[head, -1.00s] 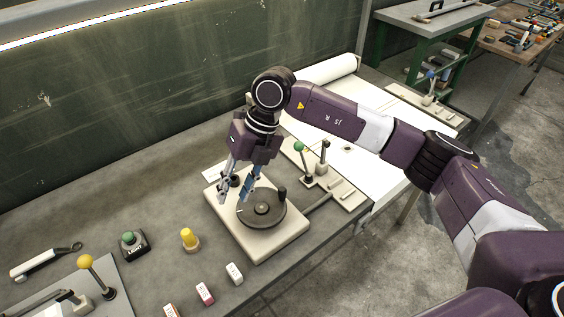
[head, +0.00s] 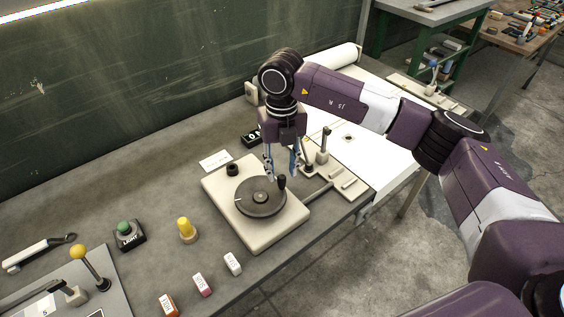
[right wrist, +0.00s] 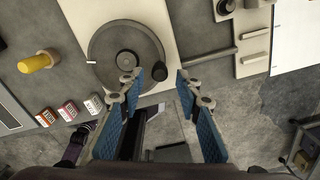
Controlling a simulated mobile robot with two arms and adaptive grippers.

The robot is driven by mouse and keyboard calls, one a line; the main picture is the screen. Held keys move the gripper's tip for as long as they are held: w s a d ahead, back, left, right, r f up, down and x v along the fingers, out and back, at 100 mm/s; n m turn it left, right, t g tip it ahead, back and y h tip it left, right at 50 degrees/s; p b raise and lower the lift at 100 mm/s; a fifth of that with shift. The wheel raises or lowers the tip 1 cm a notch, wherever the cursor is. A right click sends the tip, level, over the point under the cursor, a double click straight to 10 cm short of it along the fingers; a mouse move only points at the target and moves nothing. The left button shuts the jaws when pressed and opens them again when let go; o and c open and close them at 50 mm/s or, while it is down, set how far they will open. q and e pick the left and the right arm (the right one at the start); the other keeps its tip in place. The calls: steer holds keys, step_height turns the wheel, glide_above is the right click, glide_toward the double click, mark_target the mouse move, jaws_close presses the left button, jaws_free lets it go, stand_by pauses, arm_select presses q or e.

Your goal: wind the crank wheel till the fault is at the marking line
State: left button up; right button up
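The dark round crank wheel (head: 259,196) lies on a cream base plate (head: 247,230), with its upright black knob (head: 281,183) at the right rim. In the right wrist view the knob (right wrist: 158,72) appears between the fingertips. My right gripper (head: 282,176) points down, open and empty, at the knob; whether it touches is unclear. It also shows in the right wrist view (right wrist: 160,76). White cloth (head: 375,160) runs behind the arm, with a small dark spot (head: 349,138) that may be the fault. I cannot make out the marking line. My left gripper is out of view.
A lever with a black knob (head: 325,144) stands close behind the gripper. A black counter box (head: 252,136) and a white card (head: 215,160) lie beyond the plate.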

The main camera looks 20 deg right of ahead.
mark_target(282, 177)
step_height(282, 177, down, 4)
steer(key=shift+r+b, duration=0.2)
steer(key=shift+b, duration=0.6)
steer(key=shift+r, duration=0.2)
steer(key=shift+f, duration=0.1)
steer(key=shift+c, duration=0.3)
jaws_close()
